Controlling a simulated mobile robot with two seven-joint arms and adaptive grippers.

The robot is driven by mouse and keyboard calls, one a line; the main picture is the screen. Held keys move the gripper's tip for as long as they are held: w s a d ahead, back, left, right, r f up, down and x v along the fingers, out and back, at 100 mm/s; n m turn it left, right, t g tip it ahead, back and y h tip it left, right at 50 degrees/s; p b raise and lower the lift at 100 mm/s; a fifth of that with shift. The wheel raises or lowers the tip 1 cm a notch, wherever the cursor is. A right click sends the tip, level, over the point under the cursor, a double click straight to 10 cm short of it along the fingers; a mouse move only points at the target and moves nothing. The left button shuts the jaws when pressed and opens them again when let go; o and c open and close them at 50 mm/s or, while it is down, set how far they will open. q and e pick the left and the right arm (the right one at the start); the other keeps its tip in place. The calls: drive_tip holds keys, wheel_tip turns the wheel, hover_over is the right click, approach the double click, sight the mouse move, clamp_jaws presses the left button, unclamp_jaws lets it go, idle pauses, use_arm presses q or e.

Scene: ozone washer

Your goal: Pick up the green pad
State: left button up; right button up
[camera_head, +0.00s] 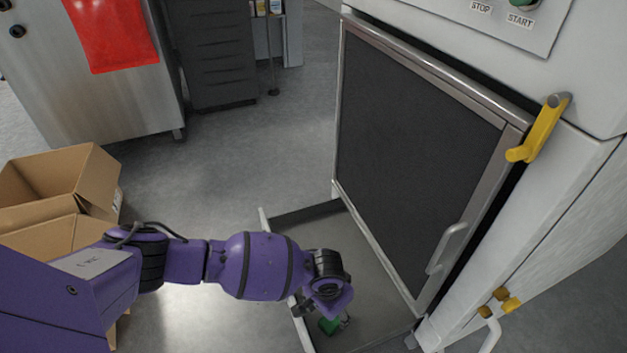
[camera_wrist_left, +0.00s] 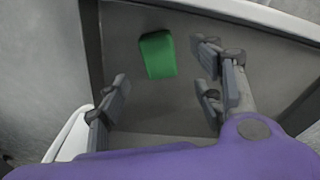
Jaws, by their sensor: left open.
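The green pad (camera_wrist_left: 157,55) lies on the grey tray (camera_wrist_left: 150,119) in the left wrist view, ahead of and between my open fingers. The pad appears apart from both fingers. My right gripper is not in view.
The washer door (camera_head: 415,150) with its metal handle (camera_head: 447,247) stands just right of my left arm. The tray has raised rims. Cardboard boxes (camera_head: 62,183) stand at the left. A steel cabinet (camera_head: 85,85) with a red cloth stands at the back left. The floor between is clear.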

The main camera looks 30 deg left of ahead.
sight(329, 327)
use_arm(q)
drive_tip(key=f+b, duration=0.1)
drive_tip(key=f, duration=0.1)
drive_tip(key=f+b, duration=0.2)
drive_tip(key=f, duration=0.1)
drive_tip(key=w+f+b, duration=0.1)
drive_tip(key=f, duration=0.1)
drive_tip(key=shift+w+d+f+b, duration=0.1)
drive_tip(key=shift+d+f+b, duration=0.1)
drive_tip(key=shift+b, duration=0.1)
drive_tip(key=shift+r, duration=0.2)
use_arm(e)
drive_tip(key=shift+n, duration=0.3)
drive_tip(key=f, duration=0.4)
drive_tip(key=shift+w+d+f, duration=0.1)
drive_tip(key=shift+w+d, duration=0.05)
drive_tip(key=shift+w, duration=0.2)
use_arm(q)
drive_tip(key=c, duration=1.1)
drive_tip(key=shift+r, duration=0.1)
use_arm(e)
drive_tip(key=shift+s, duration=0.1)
